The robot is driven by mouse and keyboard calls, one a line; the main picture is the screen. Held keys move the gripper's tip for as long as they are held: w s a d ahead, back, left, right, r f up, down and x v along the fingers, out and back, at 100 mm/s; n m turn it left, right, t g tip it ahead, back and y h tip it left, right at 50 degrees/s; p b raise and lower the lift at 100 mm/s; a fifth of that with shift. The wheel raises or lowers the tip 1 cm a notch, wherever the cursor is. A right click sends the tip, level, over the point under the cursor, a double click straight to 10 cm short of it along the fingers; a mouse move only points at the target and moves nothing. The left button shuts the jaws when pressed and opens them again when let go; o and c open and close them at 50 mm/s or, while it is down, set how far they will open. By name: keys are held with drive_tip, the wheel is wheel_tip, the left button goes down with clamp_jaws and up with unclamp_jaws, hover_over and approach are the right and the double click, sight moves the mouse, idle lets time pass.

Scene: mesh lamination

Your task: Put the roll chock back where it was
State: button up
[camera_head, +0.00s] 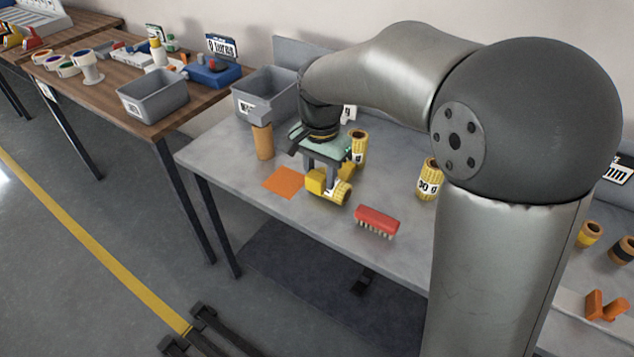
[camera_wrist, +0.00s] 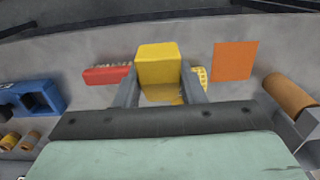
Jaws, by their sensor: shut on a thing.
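My gripper (camera_head: 325,178) is shut on a yellow block, the roll chock (camera_head: 315,182), over the front part of the grey table. In the wrist view the chock (camera_wrist: 158,65) sits between the two fingers, with its lower part partly hidden. A yellow mesh roll (camera_head: 340,193) lies just right of the chock in the head view; in the wrist view it is mostly hidden behind a finger. I cannot tell whether the chock touches the table or the roll.
An orange square (camera_head: 284,181) lies flat to the left, with a brown tube (camera_head: 263,141) standing behind it. A red brush (camera_head: 376,221) lies at the front right. More yellow rolls (camera_head: 358,146) stand behind and to the right. A grey bin (camera_head: 266,94) is at the back.

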drive_tip(key=w+f, duration=0.1)
drive_tip(key=f, duration=0.2)
drive_tip(key=w+f, duration=0.2)
drive_tip(key=f, duration=0.1)
drive_tip(key=w+a+f, duration=0.1)
drive_tip(key=f, duration=0.2)
drive_tip(key=shift+w+p, duration=0.35)
drive_tip(key=shift+w, duration=0.05)
drive_tip(key=shift+f+b, duration=0.5)
drive_tip(key=shift+f, duration=0.1)
drive_tip(key=o, duration=1)
drive_tip(key=shift+o, duration=0.2)
